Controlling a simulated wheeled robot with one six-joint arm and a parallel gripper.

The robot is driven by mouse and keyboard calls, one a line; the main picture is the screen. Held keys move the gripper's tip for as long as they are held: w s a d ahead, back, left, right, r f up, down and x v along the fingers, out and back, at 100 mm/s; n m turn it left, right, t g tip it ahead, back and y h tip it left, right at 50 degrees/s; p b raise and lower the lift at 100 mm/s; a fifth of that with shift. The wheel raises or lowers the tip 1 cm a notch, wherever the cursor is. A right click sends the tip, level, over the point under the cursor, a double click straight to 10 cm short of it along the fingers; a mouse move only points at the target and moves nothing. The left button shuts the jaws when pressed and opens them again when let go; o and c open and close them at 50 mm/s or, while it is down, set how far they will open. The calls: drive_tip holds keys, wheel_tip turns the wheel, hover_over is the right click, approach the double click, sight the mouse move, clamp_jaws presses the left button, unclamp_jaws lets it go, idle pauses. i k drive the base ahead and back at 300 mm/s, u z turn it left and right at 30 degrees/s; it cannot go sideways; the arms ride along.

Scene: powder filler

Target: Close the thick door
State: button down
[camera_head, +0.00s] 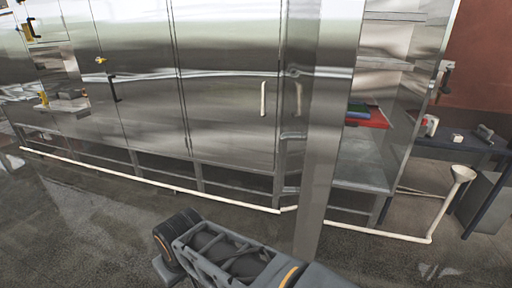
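A tall, thick metal door panel (324,130) stands swung out from the steel cabinet, with its pale edge facing me. It stands at the left side of an open shelf compartment (365,155). A pale upright bar handle (298,98) shows left of that edge; I cannot tell whether it is on the door or a reflection. My arm reaches in from the bottom edge, and its dark end, which appears to be my gripper (177,233), is low over the floor, left of the door and apart from it. Whether its fingers are open or shut is unclear. Nothing is visibly held.
Closed steel doors (225,110) fill the left and middle, one with a white handle (264,99). A white pipe (150,180) runs along the cabinet's foot to a funnel (463,174) at right. A blue table (455,150) stands far right. The grey floor (90,230) is clear at left.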

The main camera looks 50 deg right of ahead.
sight(322, 37)
drive_tip(key=z, duration=0.3)
drive_tip(key=i, duration=1)
drive_tip(key=z, duration=0.7)
